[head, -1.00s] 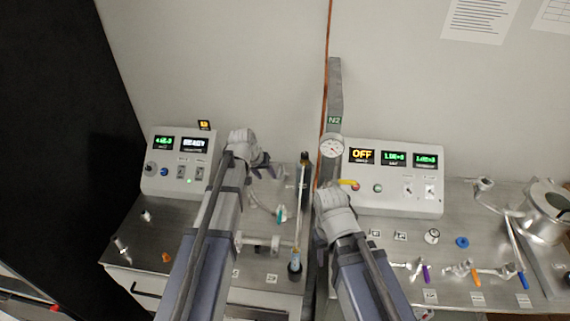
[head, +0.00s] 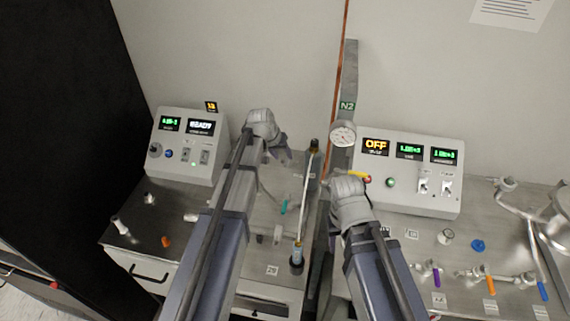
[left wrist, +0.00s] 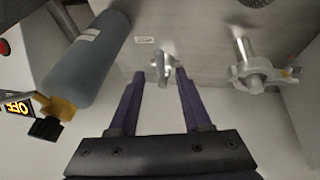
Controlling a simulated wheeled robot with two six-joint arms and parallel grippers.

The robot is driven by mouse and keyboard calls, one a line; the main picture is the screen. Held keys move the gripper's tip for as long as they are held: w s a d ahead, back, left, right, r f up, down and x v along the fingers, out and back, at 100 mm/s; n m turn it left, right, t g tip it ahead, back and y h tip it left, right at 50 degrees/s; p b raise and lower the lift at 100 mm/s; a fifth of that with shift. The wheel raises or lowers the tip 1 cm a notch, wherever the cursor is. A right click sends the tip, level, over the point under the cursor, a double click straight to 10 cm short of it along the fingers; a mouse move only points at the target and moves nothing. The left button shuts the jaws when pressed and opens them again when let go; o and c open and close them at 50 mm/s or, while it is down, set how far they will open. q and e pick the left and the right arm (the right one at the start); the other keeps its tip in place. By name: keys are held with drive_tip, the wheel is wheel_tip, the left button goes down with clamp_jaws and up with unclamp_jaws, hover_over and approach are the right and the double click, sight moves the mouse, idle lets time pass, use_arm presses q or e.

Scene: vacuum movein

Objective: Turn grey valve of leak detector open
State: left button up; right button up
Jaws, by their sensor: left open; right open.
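A small grey metal handle (left wrist: 162,66) on a metal plate, which looks like the grey valve, stands between the fingertips of my left gripper in the left wrist view. My left gripper (left wrist: 160,78) is open, its two purple fingers on either side of the handle; I cannot tell if they touch it. In the head view, my left gripper (head: 283,153) is over the left bench, right of the leak detector panel (head: 190,145) that reads READY. My arm hides much of that bench. My right gripper (head: 328,183) is open by the right bench, mostly hidden behind its wrist.
A grey cylinder (left wrist: 88,58) lies close left of my left fingers. A clamped flange (left wrist: 258,74) is to their right. An upright tube (head: 305,205) stands on the bench between my arms. The right control box (head: 408,172) and several coloured valves lie right of my right arm.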

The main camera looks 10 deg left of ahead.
use_arm(q)
drive_tip(key=b+x, duration=0.3)
drive_tip(key=x, duration=0.1)
drive_tip(key=shift+f, duration=0.15)
use_arm(e)
wheel_tip(320, 180, down, 4)
use_arm(q)
drive_tip(key=shift+c, duration=0.3)
use_arm(e)
drive_tip(key=shift+r, duration=0.1)
use_arm(q)
clamp_jaws()
idle(0.7)
